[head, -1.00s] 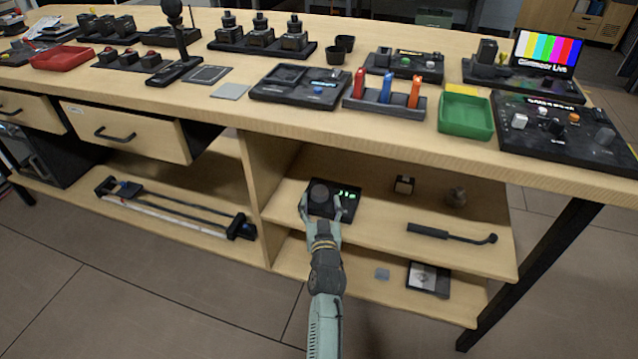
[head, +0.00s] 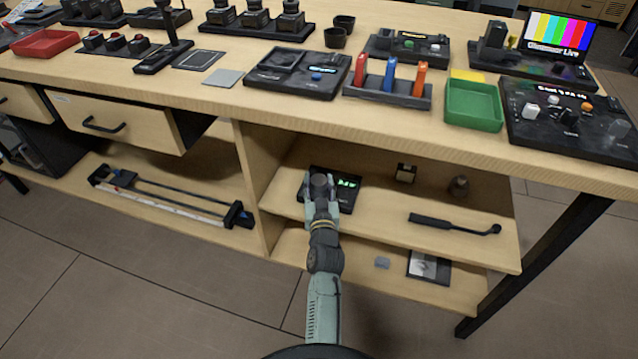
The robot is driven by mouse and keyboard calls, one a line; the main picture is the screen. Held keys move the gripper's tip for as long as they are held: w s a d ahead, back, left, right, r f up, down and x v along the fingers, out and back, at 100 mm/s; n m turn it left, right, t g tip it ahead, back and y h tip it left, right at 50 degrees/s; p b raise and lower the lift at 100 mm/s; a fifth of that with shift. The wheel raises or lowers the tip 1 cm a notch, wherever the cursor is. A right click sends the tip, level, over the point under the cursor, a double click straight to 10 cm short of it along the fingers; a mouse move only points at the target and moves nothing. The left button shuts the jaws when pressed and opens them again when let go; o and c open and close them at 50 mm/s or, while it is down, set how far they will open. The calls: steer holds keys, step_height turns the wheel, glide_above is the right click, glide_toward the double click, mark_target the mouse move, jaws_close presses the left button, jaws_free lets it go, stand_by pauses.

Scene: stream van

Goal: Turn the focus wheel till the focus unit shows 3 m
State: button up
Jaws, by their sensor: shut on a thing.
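The focus unit (head: 345,199) is a black box on the upper shelf under the table, with a lit green display (head: 347,184). The digits are too small to read. Its dark round focus wheel (head: 319,180) stands up at the unit's left side. My gripper (head: 319,190) reaches in from the front and is shut on the focus wheel. The gripper is turned so that one finger shows in front of the wheel and hides part of it; the other finger is mostly hidden.
A wooden divider (head: 252,190) stands left of the unit, and the tabletop overhangs the shelf. To the right lie a small dark block (head: 405,172), a brown rounded object (head: 459,186) and a black handled tool (head: 455,224). The shelf right of the unit is mostly clear.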

steer(key=c, duration=0.5)
steer(key=p, duration=0.2)
steer(key=r+p, duration=0.1)
steer(key=p, duration=0.1)
steer(key=shift+w+d+h, duration=0.2)
steer(key=shift+h, duration=0.1)
steer(key=p, duration=0.3)
steer(key=shift+f+m+h, duration=0.1)
steer(key=shift+m+h, duration=0.3)
steer(key=p, duration=0.3)
steer(key=shift+s+f+h+p, duration=0.15)
steer(key=shift+f+h+p, duration=0.15)
steer(key=shift+p, duration=0.4)
steer(key=shift+a+f+m+h, duration=0.1)
steer(key=shift+m+h, duration=0.2)
steer(key=shift+m, duration=0.1)
steer(key=shift+a+f+h+p, duration=0.1)
steer(key=shift+h+p, duration=0.2)
steer(key=shift+p, duration=0.1)
steer(key=o, duration=1.1)
